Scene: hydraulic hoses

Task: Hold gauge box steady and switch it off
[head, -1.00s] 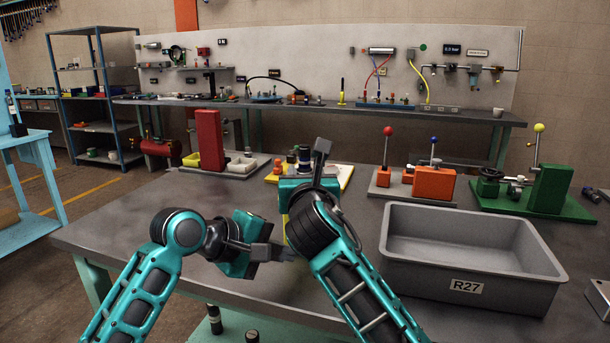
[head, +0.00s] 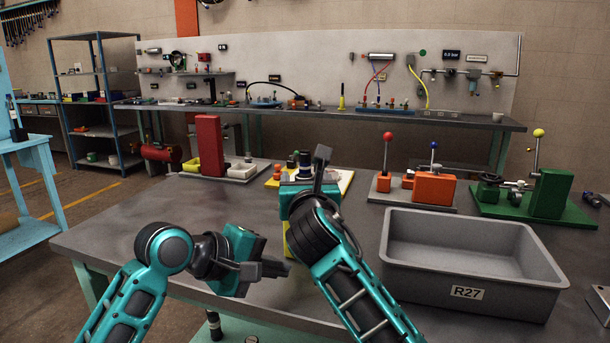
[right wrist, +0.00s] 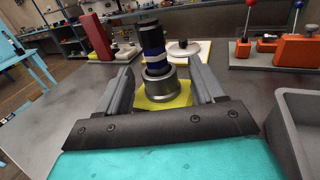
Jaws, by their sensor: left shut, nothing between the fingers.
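A yellow body (head: 289,240), likely the gauge box, shows as a strip beside my right arm in the head view; most of it is hidden. In the right wrist view a yellow surface (right wrist: 165,98) lies under a grey round collar and a black cylinder with blue and white bands (right wrist: 153,48). My right gripper (right wrist: 163,85) is open, its fingers on either side of the collar; I cannot tell whether they touch it. My left gripper (head: 282,268) is shut and empty, pointing right just in front of the yellow strip. I cannot make out a switch.
A grey bin labelled R27 (head: 470,293) stands at the right front. Behind it are an orange lever unit (head: 433,189) and a green lever unit (head: 549,194). A red upright block (head: 209,147) stands at the back left. The table's left part (head: 140,222) is clear.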

